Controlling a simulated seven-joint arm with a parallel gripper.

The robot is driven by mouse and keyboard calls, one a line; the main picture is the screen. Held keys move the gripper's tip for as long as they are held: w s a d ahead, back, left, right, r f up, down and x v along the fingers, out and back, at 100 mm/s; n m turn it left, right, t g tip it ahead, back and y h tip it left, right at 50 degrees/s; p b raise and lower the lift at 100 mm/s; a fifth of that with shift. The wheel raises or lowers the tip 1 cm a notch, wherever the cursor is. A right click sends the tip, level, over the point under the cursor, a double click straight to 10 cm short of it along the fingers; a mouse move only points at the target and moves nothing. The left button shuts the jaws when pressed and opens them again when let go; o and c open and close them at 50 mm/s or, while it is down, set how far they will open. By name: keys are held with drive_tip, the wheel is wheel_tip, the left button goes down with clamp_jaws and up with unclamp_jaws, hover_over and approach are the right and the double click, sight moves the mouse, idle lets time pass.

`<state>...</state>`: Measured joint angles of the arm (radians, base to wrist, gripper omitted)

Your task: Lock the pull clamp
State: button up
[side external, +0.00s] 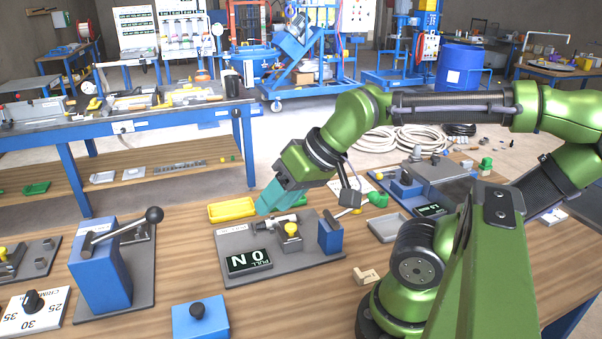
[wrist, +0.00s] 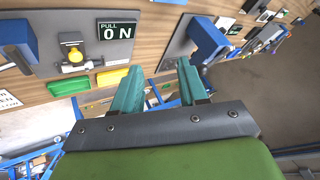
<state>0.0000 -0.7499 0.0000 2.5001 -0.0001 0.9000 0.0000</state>
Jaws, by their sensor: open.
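The pull clamp is a grey fixture with a yellow knob (side external: 291,230) and a light metal bar, mounted on a grey plate (side external: 236,224). A dark sign (side external: 249,262) reading "PULL ON" is on the same plate, with a blue block (side external: 330,236) at its right end. In the wrist view the yellow knob (wrist: 73,55) and the sign (wrist: 117,32) show at upper left. My gripper (side external: 266,204) has teal fingers and is above the plate's back edge, apart from the clamp. It is open and empty in the wrist view (wrist: 157,86).
A yellow tray (side external: 231,209) lies behind the plate. A blue lever box (side external: 100,268) with a black-ball handle stands to the left. A blue box (side external: 201,320) with a black knob sits in front. A grey tray (side external: 387,229) is to the right.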

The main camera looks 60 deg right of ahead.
drive_tip(key=shift+a+f, duration=0.1)
drive_tip(key=shift+a, duration=0.2)
drive_tip(key=c, duration=0.4)
drive_tip(key=shift+w+a+f+n+g+y, duration=0.15)
drive_tip(key=shift+a+f+n+g+y, duration=0.1)
drive_tip(key=shift+a+f+n+g, duration=0.25)
drive_tip(key=shift+w+a+f+n+g+y, duration=0.15)
drive_tip(key=shift+a+f+n+g+y, duration=0.2)
drive_tip(key=shift+a+f, duration=0.35)
clamp_jaws()
drive_tip(key=m+g+h, duration=0.8)
drive_tip(key=m+h, duration=0.2)
drive_tip(key=m, duration=1.9)
approach(295, 238)
drive_tip(key=s+a+f, duration=0.1)
drive_tip(key=s+f, duration=0.1)
drive_tip(key=d, duration=0.1)
drive_tip(key=d+f, duration=0.1)
drive_tip(key=shift+w+d, duration=0.25)
drive_tip(key=shift+w, duration=0.15)
drive_tip(key=shift+w+d+f, duration=0.15)
drive_tip(key=shift+w+d, duration=0.05)
drive_tip(key=shift+d, duration=0.35)
